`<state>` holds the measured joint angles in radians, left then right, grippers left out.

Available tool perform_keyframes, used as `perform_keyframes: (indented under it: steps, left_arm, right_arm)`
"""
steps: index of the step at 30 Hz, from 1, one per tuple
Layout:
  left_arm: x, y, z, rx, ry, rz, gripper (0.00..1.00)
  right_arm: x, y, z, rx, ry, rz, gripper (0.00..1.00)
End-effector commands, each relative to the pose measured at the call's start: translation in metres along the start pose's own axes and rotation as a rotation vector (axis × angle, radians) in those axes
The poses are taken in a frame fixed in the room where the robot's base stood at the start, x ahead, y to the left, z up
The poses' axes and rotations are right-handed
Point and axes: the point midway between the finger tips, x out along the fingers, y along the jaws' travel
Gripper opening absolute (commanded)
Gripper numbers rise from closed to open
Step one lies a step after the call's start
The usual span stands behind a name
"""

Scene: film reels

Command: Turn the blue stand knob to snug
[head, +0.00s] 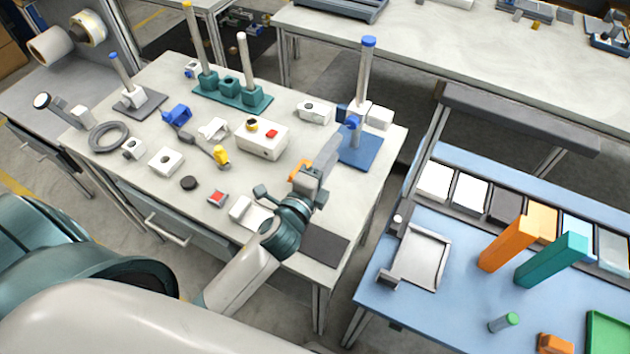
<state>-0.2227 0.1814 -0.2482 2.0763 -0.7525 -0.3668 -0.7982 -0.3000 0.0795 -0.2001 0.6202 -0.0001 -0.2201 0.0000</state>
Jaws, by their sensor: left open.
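The blue stand has a flat blue base (362,150) and an upright grey post (364,75) with a blue cap, at the right end of the grey workbench. A blue knob (352,123) shows low on the post, beside white blocks. My left gripper (333,145) reaches from the lower left over the bench, its tip just left of and in front of the knob. It is open and appears empty; whether it touches the knob cannot be told. The gripper covers part of the base's left side. My right gripper is not in view.
A white box with a red button (262,139) and a white block (314,112) stand left of the stand. A teal base with two posts (232,95) is at the back. A dark mat (325,244) lies at the front right. A blue table (450,310) stands right.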

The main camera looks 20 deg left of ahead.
Motion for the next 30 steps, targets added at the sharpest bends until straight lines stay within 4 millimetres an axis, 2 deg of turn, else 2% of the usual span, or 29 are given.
perform_keyframes:
  steps: [1, 6, 12, 18, 30]
  left_arm:
    - [-0.011, 0.004, 0.0, 0.0, 0.001, 0.002, 0.45]
    - [-0.043, 0.004, 0.0, -0.001, 0.0, 0.003, 0.45]
    - [-0.07, 0.003, 0.0, 0.0, 0.0, 0.002, 0.45]
    - [-0.082, 0.001, 0.0, 0.0, 0.0, 0.001, 0.45]
    - [-0.083, 0.0, 0.0, 0.0, 0.0, 0.0, 0.45]
  right_arm:
    - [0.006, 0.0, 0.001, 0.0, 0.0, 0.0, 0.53]
    - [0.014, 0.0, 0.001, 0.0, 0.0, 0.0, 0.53]
    - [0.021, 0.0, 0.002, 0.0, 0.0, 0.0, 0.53]
    - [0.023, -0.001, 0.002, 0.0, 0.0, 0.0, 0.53]
    - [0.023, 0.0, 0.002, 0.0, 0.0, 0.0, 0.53]
